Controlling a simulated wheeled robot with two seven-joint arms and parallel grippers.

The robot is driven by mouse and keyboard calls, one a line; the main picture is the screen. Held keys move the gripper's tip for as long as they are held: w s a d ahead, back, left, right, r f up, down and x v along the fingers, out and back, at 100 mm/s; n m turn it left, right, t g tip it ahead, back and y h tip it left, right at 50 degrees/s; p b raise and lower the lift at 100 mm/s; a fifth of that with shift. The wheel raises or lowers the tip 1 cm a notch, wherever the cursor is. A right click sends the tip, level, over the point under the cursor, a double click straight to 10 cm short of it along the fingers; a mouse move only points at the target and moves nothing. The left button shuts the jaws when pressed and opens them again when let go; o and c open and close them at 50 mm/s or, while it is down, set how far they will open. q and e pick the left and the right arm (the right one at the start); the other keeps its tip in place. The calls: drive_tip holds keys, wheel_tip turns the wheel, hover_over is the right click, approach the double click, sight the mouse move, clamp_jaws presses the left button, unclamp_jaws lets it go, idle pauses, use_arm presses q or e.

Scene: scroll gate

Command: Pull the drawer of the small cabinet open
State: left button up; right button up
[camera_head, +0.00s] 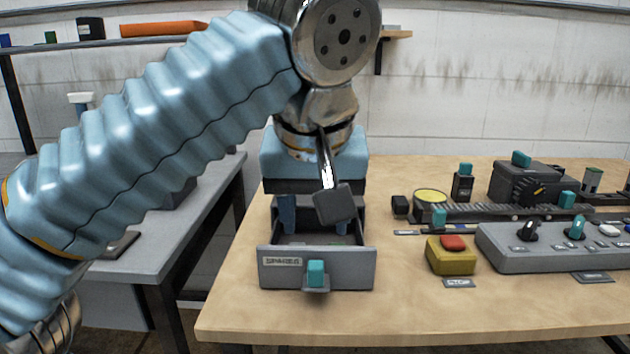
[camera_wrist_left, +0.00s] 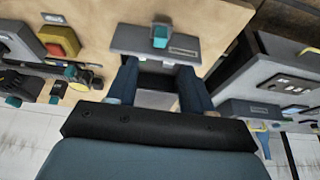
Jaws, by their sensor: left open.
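The small cabinet's grey drawer (camera_head: 345,269) stands pulled out toward me, with a label on its front and a teal handle (camera_head: 316,272). Part of its inside shows; the cabinet body is mostly hidden behind my arm. My left gripper (camera_head: 316,226) is above and behind the drawer front, its blue fingers pointing down, spread and empty. It is apart from the handle. In the left wrist view, the left gripper (camera_wrist_left: 158,70) has its fingers apart, with the drawer front (camera_wrist_left: 125,39) and handle (camera_wrist_left: 160,36) beyond them. My right gripper is not in view.
Right of the drawer are a yellow box with a red button (camera_head: 450,257) and a grey control panel (camera_head: 545,254). A rail device (camera_head: 480,211) lies behind them. The wooden table (camera_head: 400,310) is clear in front. A grey side table (camera_head: 190,245) stands left.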

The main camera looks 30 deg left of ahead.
use_arm(q)
drive_tip(key=shift+b+v, duration=0.3)
drive_tip(key=shift+v, duration=1.1)
